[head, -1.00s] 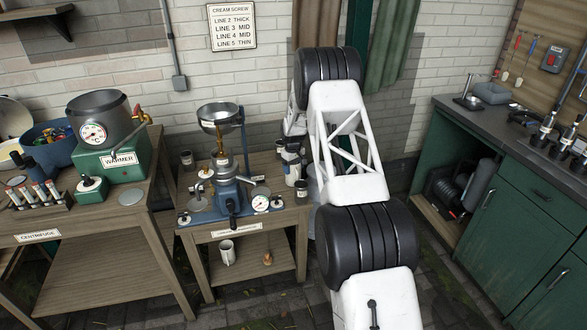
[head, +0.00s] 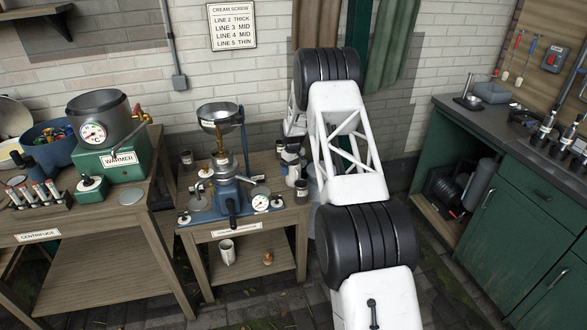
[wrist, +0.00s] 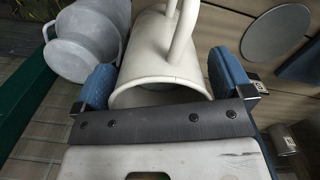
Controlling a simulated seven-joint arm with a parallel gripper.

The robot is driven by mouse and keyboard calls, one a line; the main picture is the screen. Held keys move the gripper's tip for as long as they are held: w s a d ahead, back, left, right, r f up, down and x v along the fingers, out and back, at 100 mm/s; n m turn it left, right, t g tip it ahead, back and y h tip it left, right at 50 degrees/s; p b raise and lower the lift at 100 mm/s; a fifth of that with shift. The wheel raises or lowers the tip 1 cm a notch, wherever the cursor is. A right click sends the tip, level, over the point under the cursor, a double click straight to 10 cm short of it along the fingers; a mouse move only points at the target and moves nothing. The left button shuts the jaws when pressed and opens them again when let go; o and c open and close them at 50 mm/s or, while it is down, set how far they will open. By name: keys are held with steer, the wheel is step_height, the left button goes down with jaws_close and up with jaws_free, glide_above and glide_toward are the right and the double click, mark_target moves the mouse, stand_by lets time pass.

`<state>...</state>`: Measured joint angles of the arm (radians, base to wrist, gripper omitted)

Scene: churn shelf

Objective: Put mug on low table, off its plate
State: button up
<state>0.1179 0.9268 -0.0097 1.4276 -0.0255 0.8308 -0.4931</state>
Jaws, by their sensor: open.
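A cream mug (wrist: 160,55) with a handle lies between the two blue fingertips of my gripper (wrist: 165,80) in the wrist view. The fingers stand apart on either side of it, and I cannot tell whether they touch it. In the head view my gripper (head: 291,158) is at the right end of the low table (head: 250,226), partly behind my arm. A pale cylinder that looks like the mug (head: 293,176) shows just below it. A flat round grey plate (wrist: 276,33) lies bare on the planks at right in the wrist view.
A grey churn (wrist: 88,40) stands close to the mug's left in the wrist view. A separator (head: 226,185) with a bowl on top fills the middle of the low table. Another mug (head: 227,252) stands on the lower shelf. A small tin (wrist: 283,140) is at lower right.

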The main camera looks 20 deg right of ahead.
steer(key=shift+r, duration=0.15)
step_height(320, 180, up, 12)
steer(key=shift+w, duration=0.25)
stand_by(0.4)
steer(key=shift+a, duration=0.1)
steer(key=shift+r, duration=0.1)
stand_by(0.4)
